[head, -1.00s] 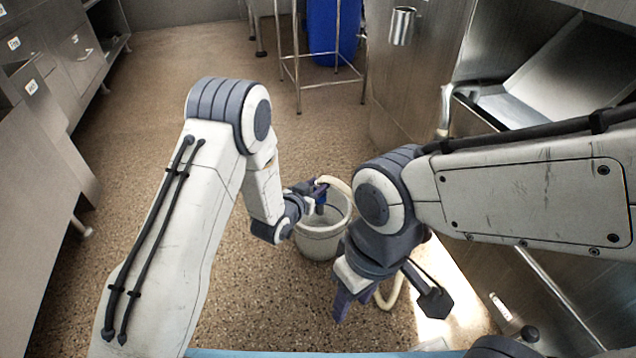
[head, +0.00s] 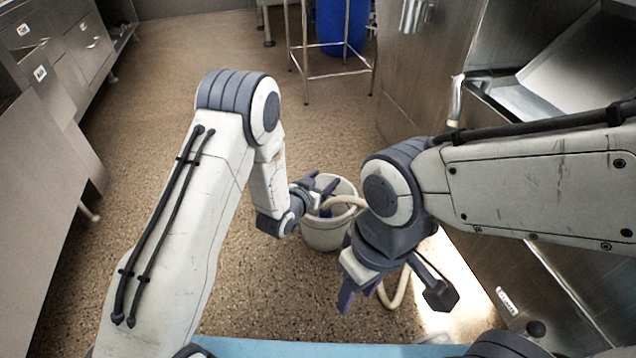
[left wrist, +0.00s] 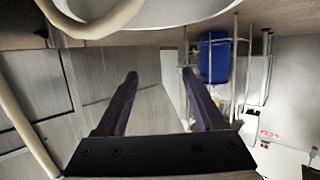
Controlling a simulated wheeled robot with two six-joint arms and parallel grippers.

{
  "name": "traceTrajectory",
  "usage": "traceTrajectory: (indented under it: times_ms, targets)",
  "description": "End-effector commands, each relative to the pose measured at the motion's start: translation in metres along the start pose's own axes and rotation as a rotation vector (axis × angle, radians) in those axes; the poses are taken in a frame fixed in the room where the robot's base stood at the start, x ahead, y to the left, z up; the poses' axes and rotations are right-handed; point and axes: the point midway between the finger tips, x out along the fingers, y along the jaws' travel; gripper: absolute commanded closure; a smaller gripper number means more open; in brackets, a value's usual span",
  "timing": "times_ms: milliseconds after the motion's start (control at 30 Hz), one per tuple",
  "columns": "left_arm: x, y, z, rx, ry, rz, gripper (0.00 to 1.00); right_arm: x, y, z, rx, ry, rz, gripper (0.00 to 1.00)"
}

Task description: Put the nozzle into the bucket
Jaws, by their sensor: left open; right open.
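The grey-white bucket (head: 322,237) stands on the floor. A small blue part, apparently the nozzle (head: 326,213), shows inside its mouth at the end of a cream hose (head: 346,201). My left gripper (head: 327,184) is open and empty over the bucket's mouth, just above the nozzle and apart from it. In the left wrist view its fingers (left wrist: 160,74) are spread with nothing between them; the bucket (left wrist: 190,22) and hose (left wrist: 98,24) show at the top. My right gripper (head: 347,304) is open, low in front of the bucket, and partly hidden by its own wrist.
The hose passes behind my right arm and hangs down beside it. A steel sink unit (head: 540,85) stands at the right, and grey cabinets (head: 50,110) line the left. A metal stand (head: 330,75) and a blue barrel (head: 343,25) are at the back. The floor left of the bucket is clear.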

Motion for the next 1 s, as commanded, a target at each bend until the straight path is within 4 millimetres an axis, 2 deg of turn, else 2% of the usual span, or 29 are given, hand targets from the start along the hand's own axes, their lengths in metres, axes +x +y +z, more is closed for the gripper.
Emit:
traceTrajectory:
  times_ms: [200,400,500,800,867,1000]
  targets:
    - [-0.041,-0.001,-0.005,-0.002,-0.007,-0.001,0.30,-0.029,-0.002,-0.002,0.000,0.000,0.000,0.54]
    - [-0.079,-0.001,-0.004,-0.003,-0.004,-0.002,0.30,-0.047,-0.003,-0.003,0.000,0.000,0.000,0.54]
    - [-0.090,0.000,-0.003,-0.001,-0.003,-0.001,0.30,-0.051,-0.004,-0.003,0.000,0.000,0.000,0.54]
    - [-0.099,0.001,-0.005,0.004,-0.007,0.002,0.30,-0.056,-0.004,-0.003,0.000,0.000,0.000,0.54]
    - [-0.099,0.004,-0.015,0.013,-0.026,0.007,0.30,-0.061,-0.004,-0.003,0.000,0.000,0.000,0.54]
    - [-0.103,0.018,-0.051,0.052,-0.139,0.025,0.30,-0.083,-0.006,-0.004,0.000,0.000,0.000,0.54]
